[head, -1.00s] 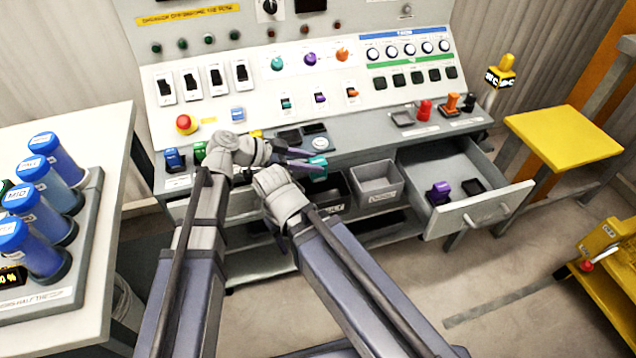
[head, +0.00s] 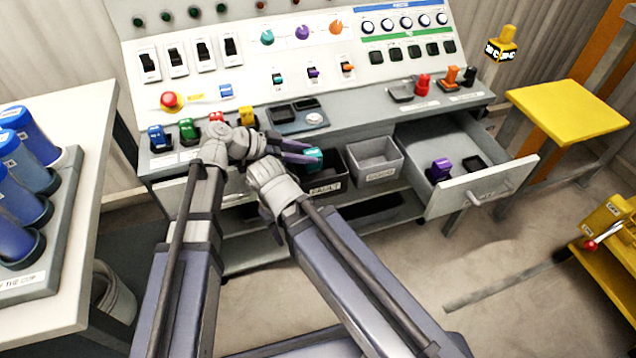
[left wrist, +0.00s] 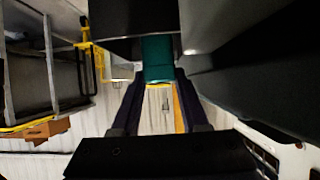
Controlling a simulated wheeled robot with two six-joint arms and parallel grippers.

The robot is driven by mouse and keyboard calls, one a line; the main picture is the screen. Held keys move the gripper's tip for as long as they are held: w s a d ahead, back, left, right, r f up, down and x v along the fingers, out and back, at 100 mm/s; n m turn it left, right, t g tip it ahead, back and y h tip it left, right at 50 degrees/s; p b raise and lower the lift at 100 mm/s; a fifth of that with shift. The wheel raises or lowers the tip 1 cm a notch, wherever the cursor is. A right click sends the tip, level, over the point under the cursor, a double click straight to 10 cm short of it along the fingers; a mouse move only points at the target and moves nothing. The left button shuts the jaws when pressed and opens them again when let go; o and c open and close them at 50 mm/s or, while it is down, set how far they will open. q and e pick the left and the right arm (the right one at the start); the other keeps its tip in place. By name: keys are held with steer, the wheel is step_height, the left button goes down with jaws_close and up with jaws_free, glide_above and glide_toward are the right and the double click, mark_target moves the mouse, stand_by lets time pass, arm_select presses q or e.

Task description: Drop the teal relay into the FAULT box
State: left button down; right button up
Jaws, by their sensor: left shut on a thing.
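My left gripper (head: 312,153) is shut on the teal relay (head: 314,159) and reaches right from the wrist. The relay appears at the mouth of the dark FAULT box (head: 326,187), near its back left; I cannot tell how far above or inside the rim it is. In the left wrist view the relay (left wrist: 158,58) sits between the two dark fingers, with dark surfaces close around it. The FAULT box stands below the console's front edge, its label facing me. My right wrist is just left of the box; its fingers are mostly hidden, so their opening cannot be told.
A grey bin (head: 376,172) stands right of the FAULT box. An open drawer (head: 470,196) further right holds a purple relay (head: 440,169). Blue, green, red and yellow relays stand on the console ledge behind my left wrist. A yellow stool (head: 568,110) is at the right.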

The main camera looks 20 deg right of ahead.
arm_select(q)
steer(key=shift+c, duration=1.7)
jaws_free()
steer(key=shift+a+r+p, duration=0.2)
steer(key=shift+a+p, duration=0.1)
steer(key=shift+p, duration=0.05)
steer(key=p+v, duration=0.3)
steer(key=v, duration=0.4)
steer(key=shift+s+a+f, duration=0.1)
steer(key=shift+s, duration=0.1)
